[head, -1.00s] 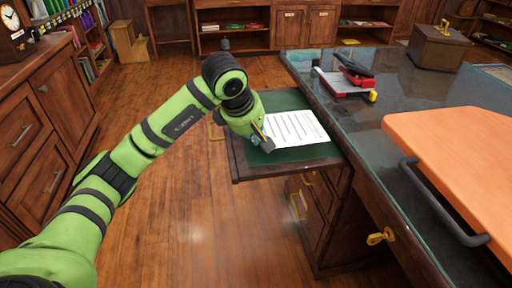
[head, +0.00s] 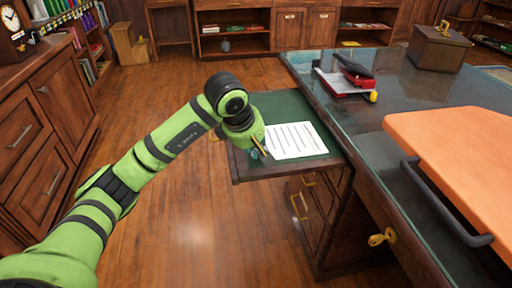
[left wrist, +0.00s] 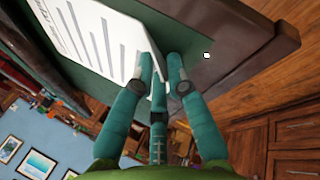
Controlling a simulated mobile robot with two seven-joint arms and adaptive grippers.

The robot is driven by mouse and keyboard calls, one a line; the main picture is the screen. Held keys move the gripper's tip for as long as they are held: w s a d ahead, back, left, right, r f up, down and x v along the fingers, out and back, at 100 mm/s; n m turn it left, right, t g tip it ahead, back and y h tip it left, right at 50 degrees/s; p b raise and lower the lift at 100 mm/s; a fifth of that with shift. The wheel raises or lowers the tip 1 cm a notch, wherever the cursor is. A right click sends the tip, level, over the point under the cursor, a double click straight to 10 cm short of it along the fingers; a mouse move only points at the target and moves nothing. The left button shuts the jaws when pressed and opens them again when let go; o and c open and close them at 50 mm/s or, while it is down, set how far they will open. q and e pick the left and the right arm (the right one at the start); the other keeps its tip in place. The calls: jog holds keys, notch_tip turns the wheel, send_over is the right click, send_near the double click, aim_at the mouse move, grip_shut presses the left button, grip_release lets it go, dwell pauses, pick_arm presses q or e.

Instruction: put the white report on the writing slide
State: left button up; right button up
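The white report (head: 294,140), a printed sheet, is over the green top of the writing slide (head: 290,103), which juts out left of the desk. It looks about level with the slide; I cannot tell whether all of it touches. My left gripper (head: 261,149) is at the report's near-left corner. In the left wrist view the report (left wrist: 95,35) runs in between the teal fingers of the left gripper (left wrist: 160,68), which pinch its corner. The slide's green surface (left wrist: 205,72) and dark wooden rim lie just beyond the fingers. My right gripper is not in view.
The desk's dark top (head: 345,120) carries a red and black device (head: 355,75) on papers, a wooden box (head: 440,47) and an orange board (head: 460,150) with a dark handle. A wooden cabinet (head: 50,110) stands left. Open floor lies between cabinet and desk.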

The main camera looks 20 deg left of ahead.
pick_arm(q)
jog(key=shift+r, duration=0.1)
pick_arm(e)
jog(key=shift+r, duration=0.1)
pick_arm(q)
jog(key=p+v, duration=0.1)
jog(key=v, duration=1.1)
jog(key=shift+p, duration=0.35)
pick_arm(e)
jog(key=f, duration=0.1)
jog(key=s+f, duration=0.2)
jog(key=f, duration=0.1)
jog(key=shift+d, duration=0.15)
